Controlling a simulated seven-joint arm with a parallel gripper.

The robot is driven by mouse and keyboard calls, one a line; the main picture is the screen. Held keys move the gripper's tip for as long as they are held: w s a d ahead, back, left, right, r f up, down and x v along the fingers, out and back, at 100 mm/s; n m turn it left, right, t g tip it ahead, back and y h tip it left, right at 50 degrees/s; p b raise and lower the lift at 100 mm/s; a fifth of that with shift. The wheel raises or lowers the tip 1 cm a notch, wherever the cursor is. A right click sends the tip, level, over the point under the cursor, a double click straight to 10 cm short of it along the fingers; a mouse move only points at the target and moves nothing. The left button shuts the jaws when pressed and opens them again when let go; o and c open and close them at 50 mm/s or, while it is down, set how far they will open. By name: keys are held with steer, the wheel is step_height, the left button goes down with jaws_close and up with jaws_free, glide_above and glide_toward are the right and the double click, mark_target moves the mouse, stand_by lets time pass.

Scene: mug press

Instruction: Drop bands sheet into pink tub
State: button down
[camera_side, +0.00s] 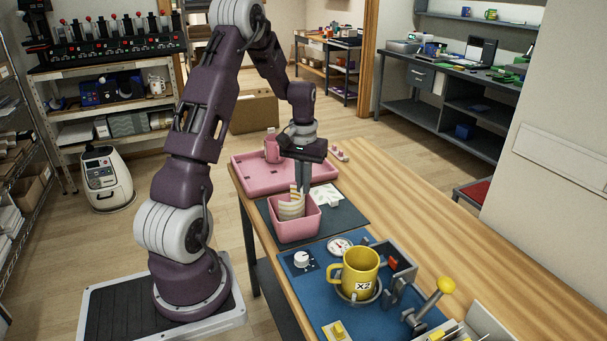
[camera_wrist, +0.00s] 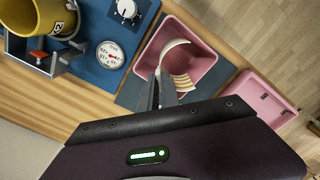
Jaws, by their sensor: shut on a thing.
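The bands sheet (camera_side: 289,207) is a curved pale sheet with orange-yellow stripes; it also shows in the wrist view (camera_wrist: 183,83). My gripper (camera_side: 302,193) points down and is shut on the sheet's edge. The sheet hangs at the mouth of the pink tub (camera_side: 297,229), its lower part inside the walls. In the wrist view the tub (camera_wrist: 202,62) surrounds the striped part, and my fingers (camera_wrist: 158,90) are at the tub's near side. Whether the sheet touches the tub floor is hidden.
A pink tray (camera_side: 252,178) with a pink bottle (camera_side: 272,150) lies behind the tub. A white sheet (camera_side: 328,195) lies on the dark mat beside it. In front, a yellow mug (camera_side: 360,268) stands in a press on a blue mat (camera_side: 303,284). Bare wood lies to the right.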

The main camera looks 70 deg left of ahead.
steer(key=shift+f, duration=0.6)
steer(key=c, duration=0.9)
jaws_free()
steer(key=shift+o, duration=0.2)
steer(key=shift+r, duration=3.05)
